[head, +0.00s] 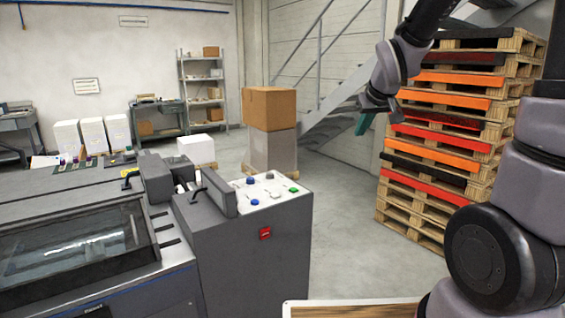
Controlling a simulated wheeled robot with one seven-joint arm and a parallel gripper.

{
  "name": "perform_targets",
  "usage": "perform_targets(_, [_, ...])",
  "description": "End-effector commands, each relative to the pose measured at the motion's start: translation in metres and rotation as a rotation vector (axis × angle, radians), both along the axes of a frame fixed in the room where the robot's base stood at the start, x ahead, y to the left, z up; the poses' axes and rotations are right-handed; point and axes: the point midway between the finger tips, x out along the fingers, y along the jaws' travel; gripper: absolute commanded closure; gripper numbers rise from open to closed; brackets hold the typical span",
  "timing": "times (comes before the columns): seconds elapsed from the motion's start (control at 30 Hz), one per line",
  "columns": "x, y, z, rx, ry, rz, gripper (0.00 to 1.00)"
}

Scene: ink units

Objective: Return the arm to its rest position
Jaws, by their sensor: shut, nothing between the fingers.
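My gripper (366,122) is at the upper right of the head view, at the end of my raised arm. Its small green fingers point down and to the left, and they are shut with nothing between them. The gripper is in the air, in front of the stairs and left of the pallet stack. My arm comes in from the right edge, with its upper part cut off by the top of the picture.
A grey machine (255,240) with a button panel fills the lower left. Stacked pallets (440,130), some orange and red, stand behind my arm. A cardboard box (268,108) sits on a grey stack. A wood-topped surface (350,309) shows at the bottom. Floor between is clear.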

Motion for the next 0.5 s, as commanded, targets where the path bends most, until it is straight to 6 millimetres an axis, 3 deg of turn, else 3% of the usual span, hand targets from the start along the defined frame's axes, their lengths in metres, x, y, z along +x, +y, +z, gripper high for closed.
perform_targets(0.03, [-0.018, -0.008, 0.019, 0.029, -0.003, -0.047, 1.00])
perform_targets(0.2, [-0.086, -0.028, 0.061, 0.148, 0.033, -0.200, 1.00])
perform_targets(0.4, [-0.164, -0.034, 0.088, 0.299, 0.074, -0.337, 1.00])
perform_targets(0.5, [-0.191, -0.032, 0.093, 0.356, 0.092, -0.376, 1.00])
